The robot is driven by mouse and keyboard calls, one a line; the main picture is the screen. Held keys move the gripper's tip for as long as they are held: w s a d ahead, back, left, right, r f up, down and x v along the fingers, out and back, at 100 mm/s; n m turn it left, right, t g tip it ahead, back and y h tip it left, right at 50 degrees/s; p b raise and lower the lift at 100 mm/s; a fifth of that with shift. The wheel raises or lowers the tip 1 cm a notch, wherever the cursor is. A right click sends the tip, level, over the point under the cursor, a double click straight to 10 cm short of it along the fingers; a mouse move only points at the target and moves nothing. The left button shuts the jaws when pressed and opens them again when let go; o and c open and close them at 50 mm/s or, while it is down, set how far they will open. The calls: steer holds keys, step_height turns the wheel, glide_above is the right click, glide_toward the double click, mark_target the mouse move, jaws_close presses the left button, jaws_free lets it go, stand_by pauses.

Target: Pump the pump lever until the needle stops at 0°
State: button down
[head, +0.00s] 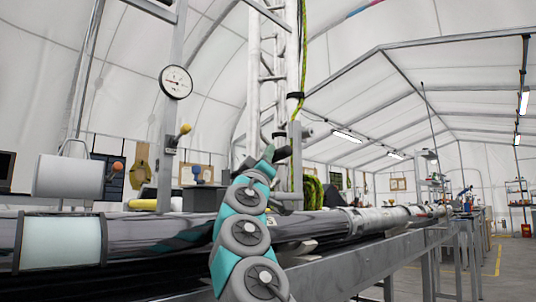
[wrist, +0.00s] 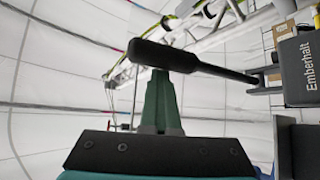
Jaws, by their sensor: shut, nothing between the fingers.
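A black lever handle on a thin dark rod, which looks like the pump lever, crosses the wrist view (wrist: 165,56) from upper left to right. It also shows small in the head view (head: 283,153). My gripper (wrist: 158,74) has its green fingers shut together with nothing between them. The fingertips appear right under or against the handle; I cannot tell if they touch. In the head view my gripper (head: 268,153) is at the end of the teal and grey arm. A round white gauge (head: 176,82) hangs on a post at upper left. Its small needle seems to point left; the scale is unreadable.
Levers with a yellow knob (head: 185,129), an orange knob (head: 117,166) and a blue knob (head: 196,171) stand left of my arm. A long metal tube (head: 130,237) lies along the bench. A dark grey box lettered "Emberhalt" (wrist: 300,72) is at right in the wrist view.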

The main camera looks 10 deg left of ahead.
steer(key=b+v, duration=0.2)
steer(key=v, duration=0.5)
steer(key=shift+s+f+b, duration=0.3)
